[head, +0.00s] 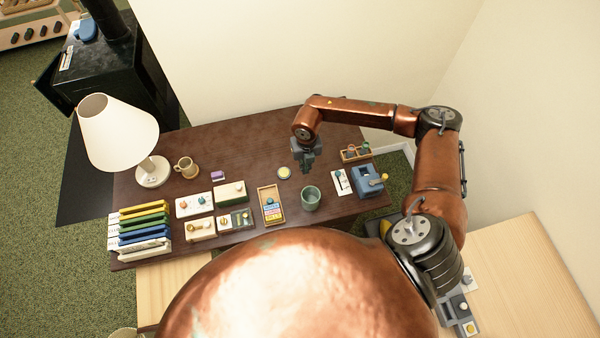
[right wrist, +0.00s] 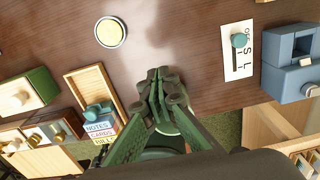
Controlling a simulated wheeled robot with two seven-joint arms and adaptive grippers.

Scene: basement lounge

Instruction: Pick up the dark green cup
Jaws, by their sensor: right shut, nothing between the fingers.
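The dark green cup (head: 311,198) stands upright near the front edge of the brown table, right of the wooden label tray. My right gripper (head: 307,163) is above the table and appears just behind the cup in the head view, pointing down. In the right wrist view, my right gripper (right wrist: 161,78) has its fingers together with nothing between them. Part of the cup (right wrist: 168,129) shows behind the fingers there, mostly hidden by them. My left gripper is not in view.
The wooden label tray (head: 262,205) is left of the cup. A white card (head: 341,182) and a blue-grey box (head: 366,182) are on its right. A yellow-topped disc (head: 284,172) lies behind. A lamp (head: 152,172) and tan mug (head: 186,167) stand farther left. The table's back middle is clear.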

